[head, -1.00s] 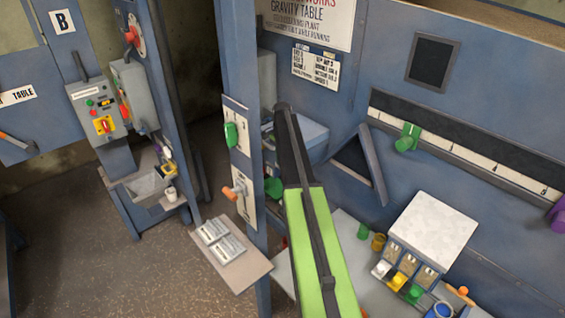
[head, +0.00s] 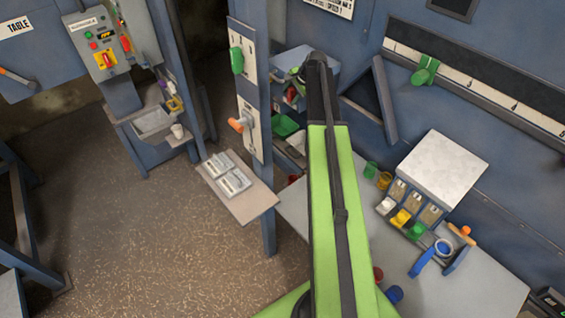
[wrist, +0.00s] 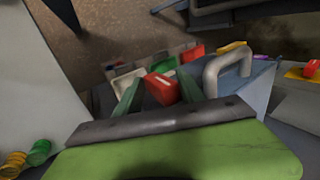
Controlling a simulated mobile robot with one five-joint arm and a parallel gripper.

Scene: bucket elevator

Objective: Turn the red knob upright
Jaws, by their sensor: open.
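A red knob-like block (wrist: 162,88) with a pale mark shows in the wrist view, leaning at an angle. My gripper (wrist: 158,92) is open, with one green finger on each side of it. I cannot tell whether the fingers touch it. In the head view my gripper (head: 298,74) is mostly hidden behind my arm's end, by a blue-grey box. Another red knob (head: 106,60), on a yellow plate, is on the grey control box at the upper left, far from my gripper. A red piece on yellow (wrist: 308,69) also shows at the wrist view's right edge.
A grey bent handle (wrist: 228,68) stands close right of the fingers. Red (wrist: 193,55), green and white bins lie beyond them. A post carries a green knob (head: 237,61) and an orange one (head: 240,124). A small shelf (head: 245,202) juts out. Open floor lies left.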

